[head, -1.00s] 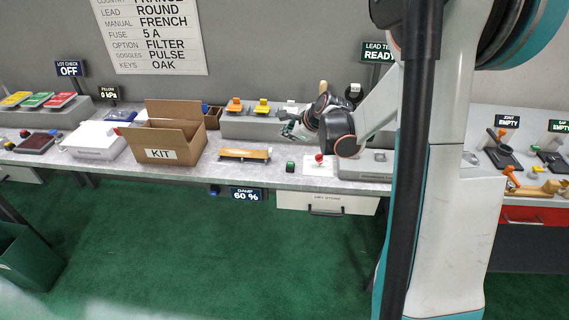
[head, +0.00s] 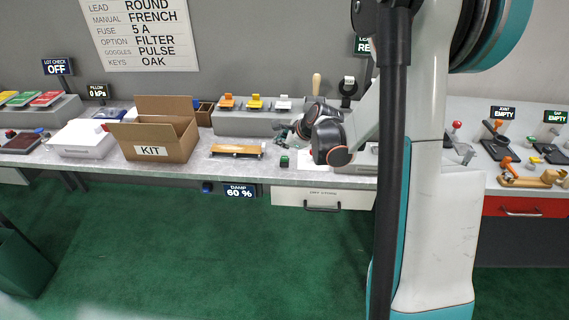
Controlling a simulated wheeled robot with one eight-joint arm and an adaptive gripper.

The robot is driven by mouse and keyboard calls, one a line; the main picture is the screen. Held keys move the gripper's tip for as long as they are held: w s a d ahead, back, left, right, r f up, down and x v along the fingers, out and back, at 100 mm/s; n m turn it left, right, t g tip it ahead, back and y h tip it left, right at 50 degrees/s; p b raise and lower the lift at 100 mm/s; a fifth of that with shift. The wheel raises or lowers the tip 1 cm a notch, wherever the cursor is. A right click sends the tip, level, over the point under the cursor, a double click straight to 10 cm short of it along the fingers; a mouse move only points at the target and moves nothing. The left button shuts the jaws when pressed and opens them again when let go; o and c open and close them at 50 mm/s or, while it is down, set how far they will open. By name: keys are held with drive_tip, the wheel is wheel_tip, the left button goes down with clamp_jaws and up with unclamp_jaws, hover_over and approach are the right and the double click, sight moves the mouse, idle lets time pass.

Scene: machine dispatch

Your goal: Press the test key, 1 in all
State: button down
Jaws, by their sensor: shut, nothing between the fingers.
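No label that reads test key is legible, so I cannot tell which control it is. A small green button (head: 284,161) on a dark base stands near the bench's front edge. A white plate (head: 304,160) lies just right of it, mostly hidden by my arm. My gripper (head: 279,133) is shut and empty, above the bench behind the green button and apart from it. The lead tester sign (head: 363,46) is partly hidden behind my arm.
An open cardboard KIT box (head: 151,152) and a wooden-topped bar (head: 237,150) stand left of the button. A grey block with coloured clips (head: 255,121) is behind my gripper. A drawer (head: 322,199) hangs below the bench. Green floor is clear in front.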

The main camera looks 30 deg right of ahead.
sight(283, 159)
drive_tip(key=shift+f+b, duration=0.85)
drive_tip(key=shift+f, duration=0.6)
drive_tip(key=shift+f, duration=0.1)
drive_tip(key=shift+f+b, duration=0.25)
drive_tip(key=shift+b, duration=0.1)
drive_tip(key=shift+f+b, duration=0.5)
drive_tip(key=shift+f, duration=0.05)
idle(0.9)
drive_tip(key=shift+r, duration=0.15)
drive_tip(key=shift+r+p, duration=0.65)
drive_tip(key=shift+r, duration=0.15)
drive_tip(key=shift+r, duration=0.1)
drive_tip(key=shift+r+p, duration=1.65)
drive_tip(key=shift+r, duration=0.8)
